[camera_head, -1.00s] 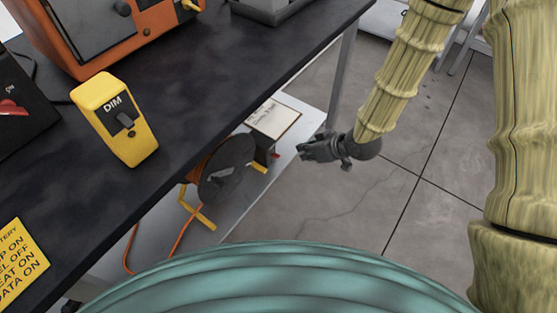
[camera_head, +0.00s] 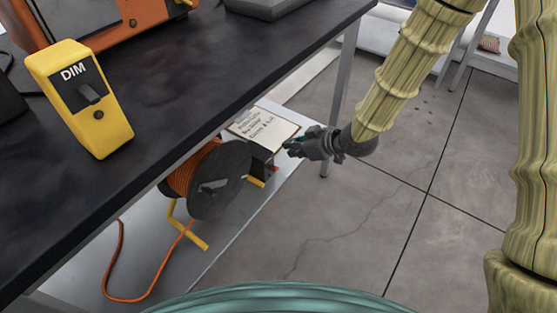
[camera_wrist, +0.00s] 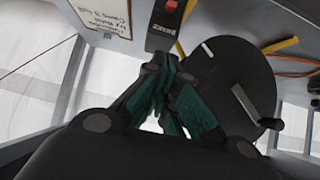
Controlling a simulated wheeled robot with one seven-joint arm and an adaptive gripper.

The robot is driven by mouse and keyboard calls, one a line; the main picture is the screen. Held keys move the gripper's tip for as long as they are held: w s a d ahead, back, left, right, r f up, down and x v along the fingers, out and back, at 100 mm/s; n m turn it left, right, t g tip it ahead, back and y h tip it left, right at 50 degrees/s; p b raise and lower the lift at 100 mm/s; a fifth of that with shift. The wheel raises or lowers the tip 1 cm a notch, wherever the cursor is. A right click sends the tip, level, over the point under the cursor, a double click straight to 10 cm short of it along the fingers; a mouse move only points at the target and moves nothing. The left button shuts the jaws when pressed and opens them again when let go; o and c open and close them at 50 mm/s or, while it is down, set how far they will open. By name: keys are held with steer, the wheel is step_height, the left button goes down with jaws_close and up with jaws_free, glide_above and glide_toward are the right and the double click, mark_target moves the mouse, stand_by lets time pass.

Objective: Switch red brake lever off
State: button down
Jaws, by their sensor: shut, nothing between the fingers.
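A small red part (camera_head: 272,168) shows on the end of a dark box (camera_head: 260,160) beside the cable reel, on the shelf under the dark table. In the wrist view, the red part (camera_wrist: 171,6) is at the top edge, on the black box (camera_wrist: 162,26) with a small label. I cannot tell whether it is the brake lever or how it is set. My gripper (camera_head: 292,147) is shut and empty, just right of and above the box in the head view. In the wrist view, my gripper's teal-padded fingers (camera_wrist: 168,82) point toward the box, apart from it.
The black reel (camera_head: 221,180) with orange cable stands left of the box, with a crank handle (camera_wrist: 248,104). A written card (camera_head: 264,130) lies behind it. The dark tabletop (camera_head: 190,95) overhangs the shelf. A yellow DIM switch (camera_head: 80,98) stands on top. Floor at right is clear.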

steer(key=b, duration=0.4)
glide_above(269, 159)
steer(key=s+d, duration=0.1)
steer(key=d, duration=0.1)
steer(key=f, duration=0.6)
steer(key=shift+s+a+f, duration=0.1)
steer(key=shift+s+a, duration=0.05)
steer(key=shift+a, duration=0.05)
steer(key=f, duration=0.1)
steer(key=f+b, duration=0.1)
steer(key=shift+s+d+f, duration=0.15)
steer(key=shift+d+f, duration=0.05)
steer(key=shift+f, duration=0.2)
steer(key=shift+s+d+f+b, duration=0.15)
steer(key=shift+d+f+b, duration=0.1)
steer(key=shift+f+b, duration=0.25)
steer(key=shift+s+f, duration=0.1)
